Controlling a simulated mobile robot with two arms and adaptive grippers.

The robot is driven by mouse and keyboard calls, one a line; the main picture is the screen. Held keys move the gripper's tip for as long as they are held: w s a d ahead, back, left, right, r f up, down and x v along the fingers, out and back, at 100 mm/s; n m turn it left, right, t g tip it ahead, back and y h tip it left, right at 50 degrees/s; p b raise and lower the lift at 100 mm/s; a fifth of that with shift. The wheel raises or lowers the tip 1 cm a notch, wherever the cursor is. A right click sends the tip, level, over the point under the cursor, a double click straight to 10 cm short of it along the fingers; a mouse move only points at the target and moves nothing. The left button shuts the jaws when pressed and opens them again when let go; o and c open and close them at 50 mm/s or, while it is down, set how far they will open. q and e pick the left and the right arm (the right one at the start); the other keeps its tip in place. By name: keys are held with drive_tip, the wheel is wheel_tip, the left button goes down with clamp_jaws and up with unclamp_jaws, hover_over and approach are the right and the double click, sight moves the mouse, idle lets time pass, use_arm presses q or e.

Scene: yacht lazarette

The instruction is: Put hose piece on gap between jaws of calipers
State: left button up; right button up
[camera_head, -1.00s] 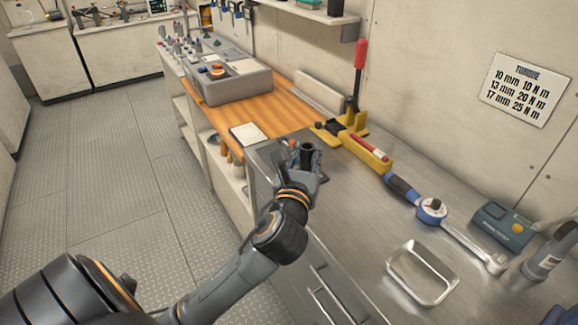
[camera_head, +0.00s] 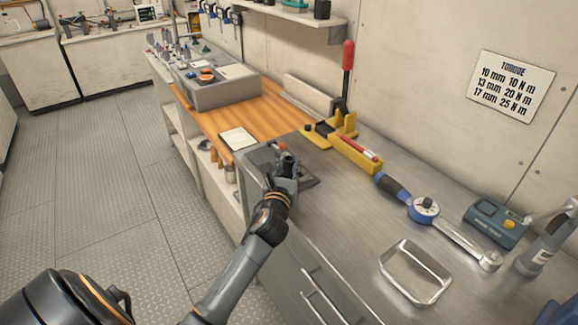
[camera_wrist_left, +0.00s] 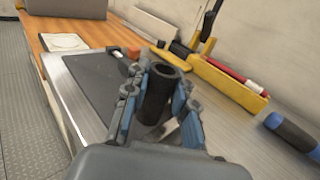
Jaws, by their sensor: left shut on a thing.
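My left gripper (camera_head: 287,163) is shut on a black hose piece (camera_wrist_left: 158,95), a short hollow tube. In the left wrist view the tube stands roughly upright between the blue-grey fingers, its open end facing up. The gripper is over a dark mat (camera_head: 307,183) on the steel bench, which also shows in the wrist view (camera_wrist_left: 92,82). I cannot make out the calipers or their jaws for sure; the gripper hides part of the mat. A small grey and reddish item (camera_wrist_left: 118,52) lies at the mat's far side. My right gripper is out of view.
Beyond the mat are a white pad (camera_head: 238,138) and a grey bin (camera_head: 222,92) on wood. A torque wrench (camera_head: 425,208) and a metal tray (camera_head: 414,272) lie to the right.

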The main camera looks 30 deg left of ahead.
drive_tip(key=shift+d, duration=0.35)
use_arm(q)
drive_tip(key=shift+f, duration=0.2)
drive_tip(key=o, duration=0.9)
drive_tip(key=shift+o, duration=0.2)
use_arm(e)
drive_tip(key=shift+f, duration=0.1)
use_arm(q)
drive_tip(key=shift+r, duration=0.2)
drive_tip(key=shift+s+d+f, duration=0.1)
drive_tip(key=shift+s, duration=0.2)
drive_tip(key=v, duration=1.1)
drive_tip(key=shift+s+b, duration=0.2)
drive_tip(key=shift+b, duration=0.25)
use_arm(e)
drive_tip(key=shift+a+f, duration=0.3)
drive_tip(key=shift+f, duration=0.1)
use_arm(q)
drive_tip(key=shift+d, duration=0.1)
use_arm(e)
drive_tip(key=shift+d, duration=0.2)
